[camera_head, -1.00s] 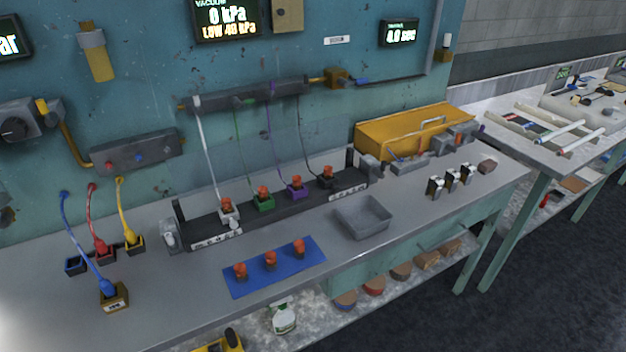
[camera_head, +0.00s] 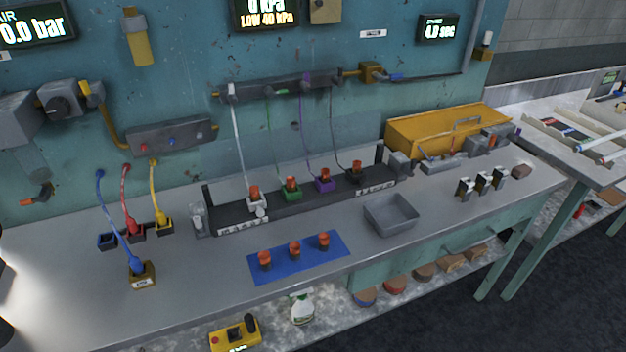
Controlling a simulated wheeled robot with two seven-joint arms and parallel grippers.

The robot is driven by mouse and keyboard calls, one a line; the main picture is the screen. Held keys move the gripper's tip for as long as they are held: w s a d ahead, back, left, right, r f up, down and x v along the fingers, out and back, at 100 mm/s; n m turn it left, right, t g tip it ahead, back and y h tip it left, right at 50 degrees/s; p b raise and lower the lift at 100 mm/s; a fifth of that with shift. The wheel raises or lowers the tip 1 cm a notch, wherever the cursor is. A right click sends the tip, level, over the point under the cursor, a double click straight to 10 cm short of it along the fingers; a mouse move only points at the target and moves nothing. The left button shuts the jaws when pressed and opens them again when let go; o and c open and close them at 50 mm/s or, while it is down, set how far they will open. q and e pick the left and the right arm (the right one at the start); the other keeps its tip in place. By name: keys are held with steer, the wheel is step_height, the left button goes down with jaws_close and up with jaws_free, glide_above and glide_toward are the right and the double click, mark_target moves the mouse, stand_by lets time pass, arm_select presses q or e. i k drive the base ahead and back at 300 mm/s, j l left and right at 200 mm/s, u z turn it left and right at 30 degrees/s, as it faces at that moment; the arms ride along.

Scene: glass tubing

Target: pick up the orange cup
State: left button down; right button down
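Three small orange cups stand upright in a row on a blue mat (camera_head: 328,262) at the front of the bench: a left cup (camera_head: 264,259), a middle cup (camera_head: 294,249) and a right cup (camera_head: 323,240). Several similar orange cups sit on the white, green, purple and black fittings of the dark rack behind, such as the one on the white fitting (camera_head: 254,192). I cannot tell which cup the task means. Neither of my grippers is in view.
A grey tray (camera_head: 391,226) stands right of the mat. The dark rack (camera_head: 240,224) with thin tubes above runs behind it. Blue, red and yellow cables end in blocks at left, one in a brown block (camera_head: 142,281). The bench (camera_head: 70,295) is clear at front left.

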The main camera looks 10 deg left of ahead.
mark_target(291, 181)
steer(key=i+u, duration=0.2)
steer(key=u, duration=0.2)
steer(key=i+u, duration=0.2)
steer(key=u, duration=0.25)
steer(key=i+l+u, duration=0.15)
steer(key=u, duration=0.25)
steer(key=i, duration=0.05)
